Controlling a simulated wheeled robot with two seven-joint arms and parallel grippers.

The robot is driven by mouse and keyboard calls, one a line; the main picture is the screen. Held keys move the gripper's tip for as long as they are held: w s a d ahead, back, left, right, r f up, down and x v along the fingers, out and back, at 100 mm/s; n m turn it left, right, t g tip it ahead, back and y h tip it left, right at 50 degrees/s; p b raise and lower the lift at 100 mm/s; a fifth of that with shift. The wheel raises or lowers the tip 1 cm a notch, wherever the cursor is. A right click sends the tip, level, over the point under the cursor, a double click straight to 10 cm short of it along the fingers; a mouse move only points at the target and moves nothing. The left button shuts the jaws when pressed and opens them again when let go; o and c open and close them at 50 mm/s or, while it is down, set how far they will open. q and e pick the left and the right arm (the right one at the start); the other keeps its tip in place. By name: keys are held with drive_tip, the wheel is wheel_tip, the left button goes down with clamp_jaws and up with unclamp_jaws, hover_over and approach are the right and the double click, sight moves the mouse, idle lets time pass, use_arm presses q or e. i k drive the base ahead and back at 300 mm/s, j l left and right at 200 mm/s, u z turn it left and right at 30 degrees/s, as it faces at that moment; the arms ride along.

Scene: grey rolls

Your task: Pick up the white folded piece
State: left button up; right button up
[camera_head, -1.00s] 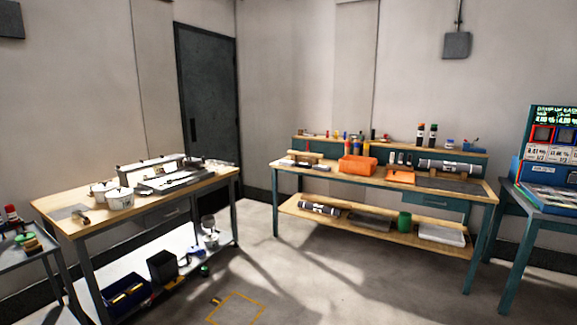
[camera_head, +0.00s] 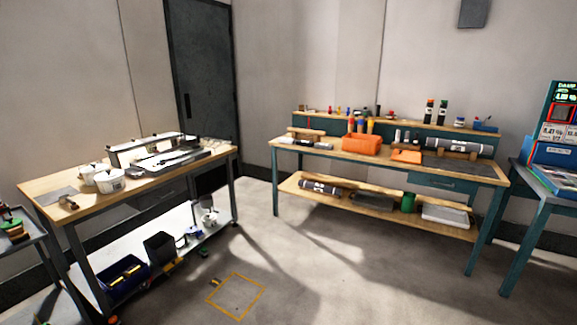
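No gripper of mine is in view. A pale, flat, whitish piece (camera_head: 445,216) lies at the right end of the lower shelf of the far workbench (camera_head: 345,156). It may be the white folded piece, but it is too small to tell whether it is folded. A grey roll (camera_head: 459,147) with dark markings lies on the right of the bench top. Another grey roll (camera_head: 324,187) lies on the left of the lower shelf.
An orange bin (camera_head: 362,144) stands on the far bench, and a green can (camera_head: 408,202) on its shelf. A wooden workbench (camera_head: 60,210) with white pots stands left. A blue-legged table (camera_head: 545,184) is at right.

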sight(287, 140)
drive_tip(key=i, duration=3.6)
